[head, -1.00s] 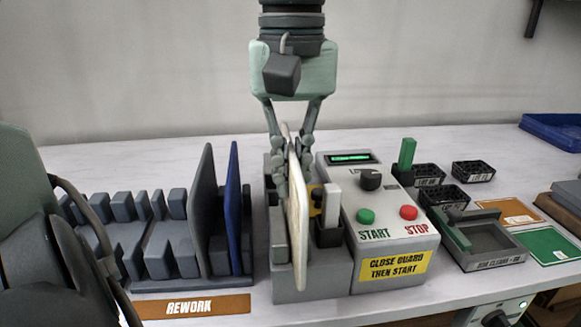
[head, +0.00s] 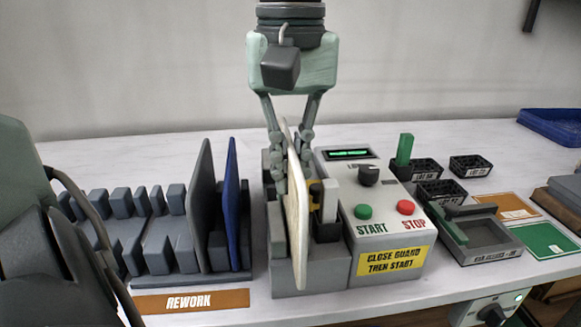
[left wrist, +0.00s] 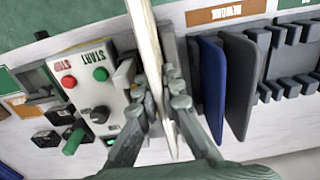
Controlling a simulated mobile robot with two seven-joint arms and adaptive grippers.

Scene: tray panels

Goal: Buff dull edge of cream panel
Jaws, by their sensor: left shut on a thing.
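The cream panel (head: 297,225) stands upright, nearly edge-on to the head view, in front of the polishing unit's grey slotted base (head: 325,270). My left gripper (head: 290,165) comes down from above and is shut on the panel's upper part. In the left wrist view, the cream panel (left wrist: 146,45) runs between the two fingers (left wrist: 170,103). The panel's lower edge overlaps the base, and I cannot tell whether it touches. Its dull edge cannot be made out. My right gripper is not in view.
The control box (head: 385,220) with START and STOP buttons stands right of the panel. Left of it, a rack (head: 190,283) holds a dark grey panel (head: 202,210) and a blue panel (head: 231,205). Small black bins (head: 425,170) and a grey tray (head: 487,250) lie right.

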